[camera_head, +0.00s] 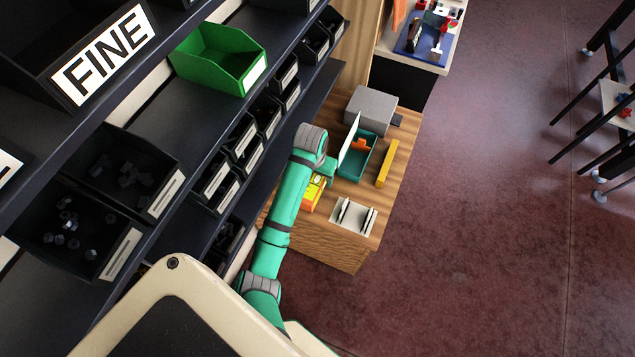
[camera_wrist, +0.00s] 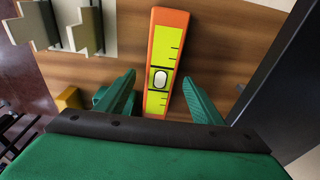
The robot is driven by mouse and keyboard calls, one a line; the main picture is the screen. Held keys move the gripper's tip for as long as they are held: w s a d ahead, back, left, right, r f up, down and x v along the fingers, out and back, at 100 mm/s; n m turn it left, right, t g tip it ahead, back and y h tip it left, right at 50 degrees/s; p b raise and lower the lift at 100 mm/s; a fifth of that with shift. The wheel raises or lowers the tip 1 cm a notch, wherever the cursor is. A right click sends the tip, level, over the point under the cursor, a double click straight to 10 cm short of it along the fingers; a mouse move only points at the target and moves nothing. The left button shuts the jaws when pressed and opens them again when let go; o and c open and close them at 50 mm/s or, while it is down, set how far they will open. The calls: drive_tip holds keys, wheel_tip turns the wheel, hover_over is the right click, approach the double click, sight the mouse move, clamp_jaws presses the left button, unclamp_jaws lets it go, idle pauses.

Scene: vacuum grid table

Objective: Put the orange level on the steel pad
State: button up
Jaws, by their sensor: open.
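The orange level (camera_wrist: 163,62), with a yellow face, black marks and a pale vial, lies on the wooden table (camera_wrist: 225,60). In the head view the level (camera_head: 314,192) is partly hidden by my arm. My gripper (camera_wrist: 159,78) is open in the wrist view, with one green finger on each side of the level's near part and gaps between. In the head view my gripper is mostly hidden behind my wrist. A flat-topped grey block (camera_head: 371,108) stands at the table's far end; I cannot tell whether it is the steel pad.
A teal bin (camera_head: 354,166) with an orange item and an upright white panel stands mid-table. A yellow bar (camera_head: 387,163) lies right of it. A pale slotted holder (camera_head: 353,216) stands at the near end. Dark shelving (camera_head: 262,172) with bins runs close along the left.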

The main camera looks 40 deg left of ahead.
sight(317, 180)
drive_tip(key=f, duration=0.4)
drive_tip(key=shift+w+a+f, duration=0.1)
drive_tip(key=shift+w+f, duration=0.05)
drive_tip(key=shift+w, duration=0.1)
clamp_jaws()
